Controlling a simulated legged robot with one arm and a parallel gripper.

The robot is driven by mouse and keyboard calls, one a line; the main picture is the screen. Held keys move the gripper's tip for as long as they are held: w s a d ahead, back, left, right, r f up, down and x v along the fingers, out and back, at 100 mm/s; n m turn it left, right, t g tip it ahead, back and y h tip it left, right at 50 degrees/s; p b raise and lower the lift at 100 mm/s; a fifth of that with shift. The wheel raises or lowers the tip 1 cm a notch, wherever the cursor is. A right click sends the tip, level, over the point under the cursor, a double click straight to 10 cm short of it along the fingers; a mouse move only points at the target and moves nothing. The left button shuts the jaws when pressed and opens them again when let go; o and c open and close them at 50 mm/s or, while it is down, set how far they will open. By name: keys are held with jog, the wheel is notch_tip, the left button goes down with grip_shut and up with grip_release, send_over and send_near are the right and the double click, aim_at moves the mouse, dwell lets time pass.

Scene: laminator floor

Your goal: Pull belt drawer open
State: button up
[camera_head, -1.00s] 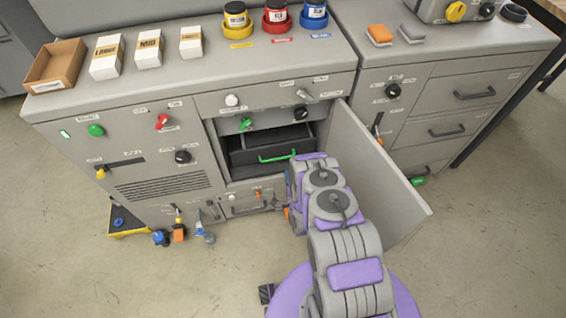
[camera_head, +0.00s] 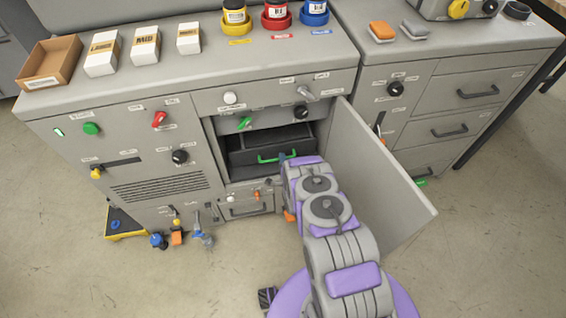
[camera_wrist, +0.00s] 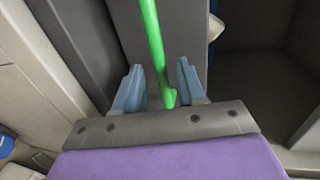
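A dark drawer (camera_head: 248,152) with a green bar handle (camera_head: 275,159) sits inside the open bay of the left cabinet; I cannot read a label on it. My gripper (camera_head: 283,157) is at the right end of this handle, mostly hidden by my arm in the head view. In the wrist view, my gripper's two blue fingers (camera_wrist: 158,88) stand apart, one on each side of the green handle (camera_wrist: 152,38). The handle's end lies between them, closer to the right finger. No firm grip shows.
An open grey door (camera_head: 372,175) stands just right of my arm. A lower drawer (camera_head: 246,208) with a grey handle is under the bay. Knobs and switches cover the cabinet front. Boxes and jars stand on top.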

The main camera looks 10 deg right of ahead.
jog(key=shift+c, duration=0.3)
jog(key=c, duration=0.6)
grip_shut()
jog(key=shift+s, duration=0.15)
